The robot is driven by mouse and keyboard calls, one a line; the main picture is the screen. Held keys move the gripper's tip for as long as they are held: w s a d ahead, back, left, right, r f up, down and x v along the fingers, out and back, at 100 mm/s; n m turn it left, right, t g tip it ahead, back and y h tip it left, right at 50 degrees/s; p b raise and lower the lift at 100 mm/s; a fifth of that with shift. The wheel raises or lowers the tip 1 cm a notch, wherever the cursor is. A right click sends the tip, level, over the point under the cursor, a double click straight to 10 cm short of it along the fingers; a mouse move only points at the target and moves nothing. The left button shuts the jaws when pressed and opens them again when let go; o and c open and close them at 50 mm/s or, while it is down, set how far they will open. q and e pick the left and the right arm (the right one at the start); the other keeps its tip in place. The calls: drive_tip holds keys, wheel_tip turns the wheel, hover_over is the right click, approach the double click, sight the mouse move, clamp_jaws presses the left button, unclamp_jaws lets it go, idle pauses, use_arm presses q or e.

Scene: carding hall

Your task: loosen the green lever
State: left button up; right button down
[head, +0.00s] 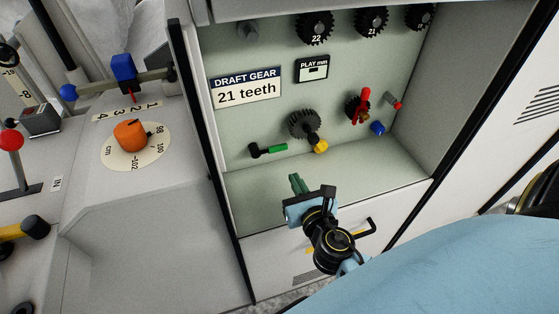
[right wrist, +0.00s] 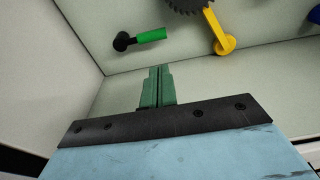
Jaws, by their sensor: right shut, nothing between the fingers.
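The green lever (head: 269,149) has a black round pivot at its left end and a green grip pointing right. It sits low on the back wall of the open cabinet, and it also shows in the right wrist view (right wrist: 150,36) at the top. My right gripper (head: 296,182) is in front of the cabinet opening, below and to the right of the lever, apart from it. Its green fingers (right wrist: 157,72) are shut together with nothing between them. They point toward the back wall, just below the lever in the wrist view. My left gripper is not in view.
A dark gear (head: 304,125) with a yellow lever (head: 319,145) is right of the green lever. A red lever (head: 364,105) and blue knob (head: 378,128) are farther right. Cabinet side walls and floor (head: 370,170) bound the space. A "21 teeth" sign (head: 246,88) hangs above.

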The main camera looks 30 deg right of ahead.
drive_tip(key=shift+s, duration=0.1)
